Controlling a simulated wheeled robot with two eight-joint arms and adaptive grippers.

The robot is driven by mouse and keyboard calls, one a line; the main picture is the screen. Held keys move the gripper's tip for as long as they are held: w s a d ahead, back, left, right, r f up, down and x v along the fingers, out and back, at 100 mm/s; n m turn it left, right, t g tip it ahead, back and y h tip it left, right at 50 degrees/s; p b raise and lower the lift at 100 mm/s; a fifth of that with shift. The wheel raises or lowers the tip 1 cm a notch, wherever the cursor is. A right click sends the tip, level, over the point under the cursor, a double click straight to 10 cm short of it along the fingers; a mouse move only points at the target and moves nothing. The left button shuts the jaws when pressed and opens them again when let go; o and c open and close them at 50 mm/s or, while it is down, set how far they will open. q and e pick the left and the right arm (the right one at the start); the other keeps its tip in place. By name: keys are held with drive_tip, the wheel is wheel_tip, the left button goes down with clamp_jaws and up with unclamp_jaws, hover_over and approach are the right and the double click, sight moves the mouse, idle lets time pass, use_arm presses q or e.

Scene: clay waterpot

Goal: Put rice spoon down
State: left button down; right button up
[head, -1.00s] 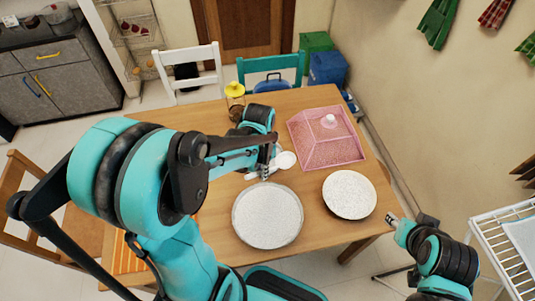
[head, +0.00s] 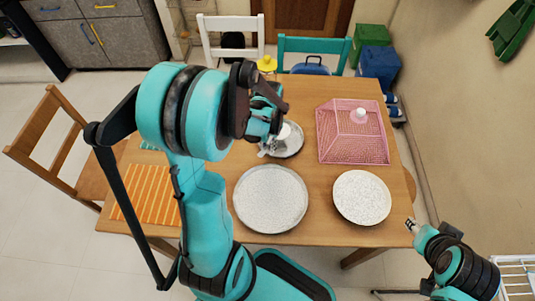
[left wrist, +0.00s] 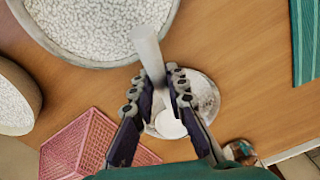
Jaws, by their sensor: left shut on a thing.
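The white rice spoon shows in the head view (head: 285,131) and in the left wrist view (left wrist: 148,48), where its pale handle runs between the fingers and its round end (left wrist: 170,126) lies over a small metal plate. My left gripper (head: 268,146), also seen in the left wrist view (left wrist: 162,82), is shut on the spoon. The small metal plate (head: 293,148) is on the table under the spoon; I cannot tell if they touch. My right gripper (head: 411,224) is at the table's right front edge, too small to read its fingers.
A large round speckled dish (head: 270,199) and a smaller one (head: 362,197) lie in front. A pink mesh cover (head: 352,145) stands to the right. A yellow-topped container (head: 267,64) is behind the gripper. An orange striped mat (head: 146,195) is at left. Bare wood (head: 320,210) lies between the dishes.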

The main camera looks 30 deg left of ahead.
use_arm(q)
drive_tip(key=shift+w+a+f, duration=0.1)
drive_tip(key=shift+a+f, duration=0.1)
drive_tip(key=shift+a, duration=0.1)
drive_tip(key=shift+f, duration=0.25)
drive_tip(key=shift+f+b, duration=1)
drive_tip(key=shift+f, duration=0.75)
drive_tip(key=shift+f, duration=0.1)
drive_tip(key=c, duration=1.5)
unclamp_jaws()
